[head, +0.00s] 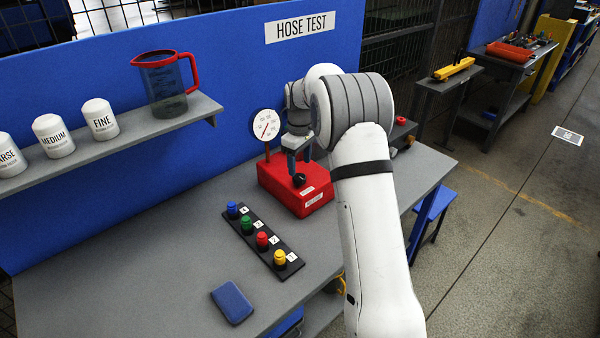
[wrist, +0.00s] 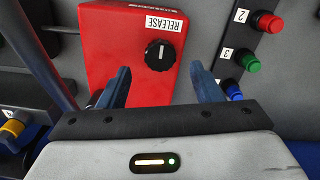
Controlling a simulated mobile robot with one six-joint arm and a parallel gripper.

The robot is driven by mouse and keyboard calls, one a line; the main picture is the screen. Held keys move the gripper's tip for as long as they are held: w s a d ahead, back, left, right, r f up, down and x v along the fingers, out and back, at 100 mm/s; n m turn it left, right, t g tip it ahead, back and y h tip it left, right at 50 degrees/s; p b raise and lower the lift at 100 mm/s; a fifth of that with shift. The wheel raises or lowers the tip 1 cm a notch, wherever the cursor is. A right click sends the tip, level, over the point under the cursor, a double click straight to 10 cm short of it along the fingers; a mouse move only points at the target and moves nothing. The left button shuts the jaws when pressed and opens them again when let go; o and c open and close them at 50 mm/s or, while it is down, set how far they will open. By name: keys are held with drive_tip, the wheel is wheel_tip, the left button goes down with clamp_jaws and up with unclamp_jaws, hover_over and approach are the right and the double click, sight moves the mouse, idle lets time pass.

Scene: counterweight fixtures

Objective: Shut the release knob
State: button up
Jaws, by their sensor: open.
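The release knob (wrist: 160,55) is a round black knob with a white line mark, on a red box (wrist: 112,45) beside a label reading RELEASE. In the wrist view the knob appears between and beyond the fingertips. I see no contact with it. In the head view my arm and gripper are over the box and hide part of it.
A black strip (head: 262,238) with blue, green, red and yellow buttons lies left of the box. A blue pad (head: 232,302) lies nearer the front. A shelf (head: 130,135) with a jug (head: 165,85) and white canisters is at the left. A red button (head: 400,120) stands behind my arm.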

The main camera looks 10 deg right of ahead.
sight(300, 176)
wheel_tip(300, 176, down, 5)
drive_tip(key=shift+p, duration=0.45)
drive_tip(key=c, duration=1)
